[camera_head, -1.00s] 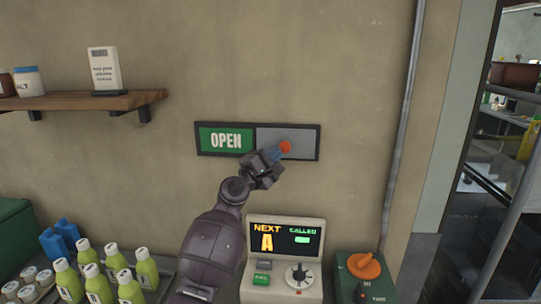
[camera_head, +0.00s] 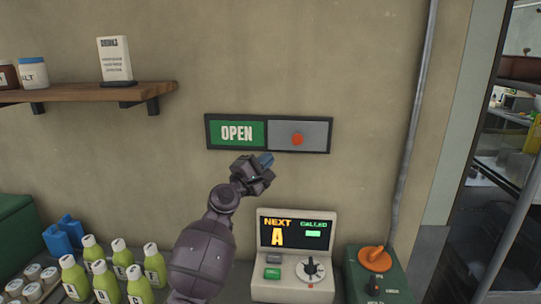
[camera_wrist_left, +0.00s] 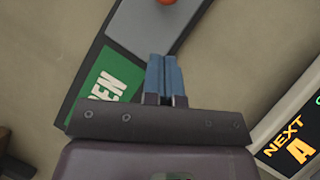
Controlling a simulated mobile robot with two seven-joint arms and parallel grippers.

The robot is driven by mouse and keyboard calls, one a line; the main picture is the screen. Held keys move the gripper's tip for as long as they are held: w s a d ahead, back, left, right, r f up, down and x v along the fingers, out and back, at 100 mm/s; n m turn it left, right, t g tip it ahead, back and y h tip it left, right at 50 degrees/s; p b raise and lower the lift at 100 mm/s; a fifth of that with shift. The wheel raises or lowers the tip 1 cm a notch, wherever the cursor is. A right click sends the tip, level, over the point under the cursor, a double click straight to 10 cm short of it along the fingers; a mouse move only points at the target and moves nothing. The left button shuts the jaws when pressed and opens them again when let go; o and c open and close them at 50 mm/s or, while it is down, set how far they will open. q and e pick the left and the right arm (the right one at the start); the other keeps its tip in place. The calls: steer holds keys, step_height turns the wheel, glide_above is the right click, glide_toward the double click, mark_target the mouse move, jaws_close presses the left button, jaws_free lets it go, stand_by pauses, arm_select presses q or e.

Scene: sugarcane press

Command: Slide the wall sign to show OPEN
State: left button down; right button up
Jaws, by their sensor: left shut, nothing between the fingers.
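The wall sign (camera_head: 269,117) is a dark frame on the wall. Its left half shows a green panel reading OPEN (camera_head: 237,132); its right half is covered by a grey slider (camera_head: 315,130) with an orange-red knob (camera_head: 297,139). My left gripper (camera_head: 265,160) is below the sign's middle, apart from the knob. In the left wrist view its blue fingers (camera_wrist_left: 164,75) are shut together with nothing between them. The grey slider (camera_wrist_left: 145,28) and part of the green panel (camera_wrist_left: 104,82) show beyond them. My right gripper is not in view.
Below the sign stands a beige console (camera_head: 296,255) with a NEXT/CALLED display. A green box (camera_head: 375,275) with an orange lever is to its right. Several green bottles (camera_head: 125,262) are at lower left. A wooden shelf (camera_head: 85,92) is on the left wall, and a pipe (camera_head: 411,130) runs down at right.

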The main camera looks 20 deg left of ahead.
arm_select(q)
steer(key=v, duration=0.7)
steer(key=shift+d, duration=0.2)
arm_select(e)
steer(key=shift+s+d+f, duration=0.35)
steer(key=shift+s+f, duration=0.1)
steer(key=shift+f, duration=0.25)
arm_select(q)
steer(key=shift+s, duration=0.15)
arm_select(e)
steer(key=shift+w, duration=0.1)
